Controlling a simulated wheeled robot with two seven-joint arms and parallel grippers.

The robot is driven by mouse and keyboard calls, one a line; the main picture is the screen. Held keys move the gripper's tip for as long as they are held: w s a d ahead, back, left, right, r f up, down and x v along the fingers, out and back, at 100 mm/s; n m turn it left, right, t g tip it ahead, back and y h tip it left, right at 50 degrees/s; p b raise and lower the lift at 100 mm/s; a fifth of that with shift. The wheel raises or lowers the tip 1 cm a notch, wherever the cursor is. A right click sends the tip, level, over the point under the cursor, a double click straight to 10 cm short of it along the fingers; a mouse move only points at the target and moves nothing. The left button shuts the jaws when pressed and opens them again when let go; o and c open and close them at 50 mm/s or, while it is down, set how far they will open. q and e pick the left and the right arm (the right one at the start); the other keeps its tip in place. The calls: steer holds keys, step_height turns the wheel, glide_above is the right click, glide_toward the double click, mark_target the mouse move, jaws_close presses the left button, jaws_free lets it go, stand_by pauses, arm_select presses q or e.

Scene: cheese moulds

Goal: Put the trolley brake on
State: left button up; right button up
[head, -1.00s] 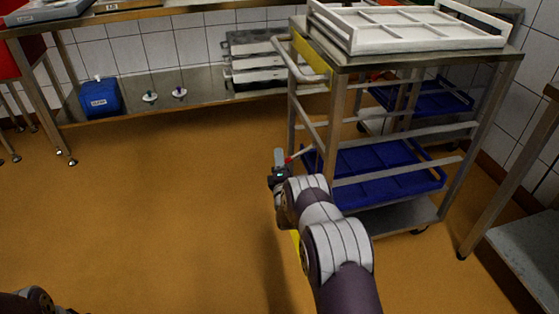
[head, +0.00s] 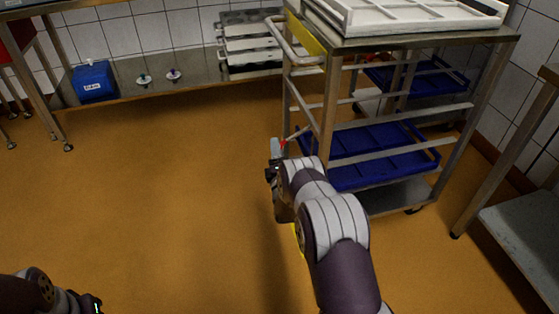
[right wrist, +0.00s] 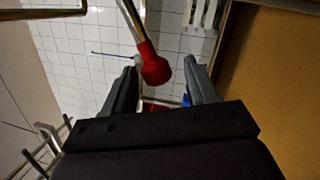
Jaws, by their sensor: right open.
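The steel trolley (head: 330,100) stands right of centre in the head view. Its brake lever (head: 297,134) sticks out at the near left corner post and ends in a red knob (head: 283,143). In the right wrist view the red knob (right wrist: 154,68) hangs on its metal rod between the two fingers. My right gripper (head: 277,148) is at the knob, with its open fingers (right wrist: 160,72) on either side and gaps visible. Whether the knob lies at fingertip depth is hard to tell.
White moulds (head: 410,20) lie on the trolley top, and blue trays (head: 375,160) sit on its lower racks. A steel table (head: 500,235) stands at the right. A long shelf at the back holds a blue box (head: 93,82). The floor on the left is clear.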

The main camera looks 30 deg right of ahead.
steer(key=p+v, duration=0.2)
steer(key=v, duration=0.7)
steer(key=shift+s, duration=0.15)
